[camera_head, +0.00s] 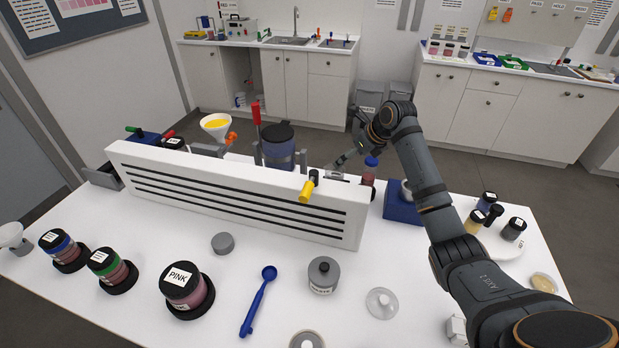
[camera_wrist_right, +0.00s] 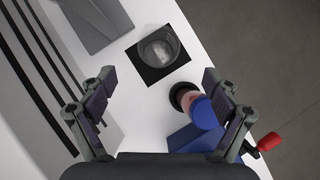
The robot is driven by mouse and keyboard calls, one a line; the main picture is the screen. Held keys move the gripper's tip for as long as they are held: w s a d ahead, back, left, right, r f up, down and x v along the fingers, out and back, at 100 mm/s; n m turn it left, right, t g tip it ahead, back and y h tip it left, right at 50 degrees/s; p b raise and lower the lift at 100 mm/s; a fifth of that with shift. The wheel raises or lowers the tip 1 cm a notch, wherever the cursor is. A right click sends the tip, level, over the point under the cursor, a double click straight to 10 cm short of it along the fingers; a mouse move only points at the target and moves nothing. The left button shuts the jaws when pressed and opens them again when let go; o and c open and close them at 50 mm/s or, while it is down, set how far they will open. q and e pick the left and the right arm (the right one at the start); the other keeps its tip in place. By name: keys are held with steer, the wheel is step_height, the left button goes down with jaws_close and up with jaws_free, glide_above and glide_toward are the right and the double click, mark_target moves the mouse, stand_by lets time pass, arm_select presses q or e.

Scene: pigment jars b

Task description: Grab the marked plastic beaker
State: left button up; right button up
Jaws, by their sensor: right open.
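A clear, round plastic beaker (camera_wrist_right: 160,48) stands on a black square mat (camera_wrist_right: 147,74) in the right wrist view. I cannot make out any mark on it. In the head view I cannot pick it out behind the white slotted panel and my arm. My right gripper (camera_wrist_right: 158,88) is open and empty, its fingers wide apart, with the beaker ahead of and between the fingertips but not touching them. In the head view the right gripper (camera_head: 347,165) is behind the panel, small and partly hidden. My left gripper is not in view.
A blue-lidded jar (camera_wrist_right: 200,112) is close to the right finger, beside a blue block (camera_wrist_right: 186,139).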

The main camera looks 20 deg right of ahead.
steer(key=p, duration=0.1)
glide_toward(335, 170)
steer(key=shift+a+f, duration=1.15)
steer(key=shift+a, duration=0.1)
steer(key=p+x, duration=0.1)
steer(key=x, duration=0.3)
steer(key=shift+w+r, duration=0.1)
steer(key=shift+w+f, duration=0.2)
steer(key=shift+f, duration=0.15)
steer(key=shift+s+r, duration=0.1)
steer(key=c, duration=1.1)
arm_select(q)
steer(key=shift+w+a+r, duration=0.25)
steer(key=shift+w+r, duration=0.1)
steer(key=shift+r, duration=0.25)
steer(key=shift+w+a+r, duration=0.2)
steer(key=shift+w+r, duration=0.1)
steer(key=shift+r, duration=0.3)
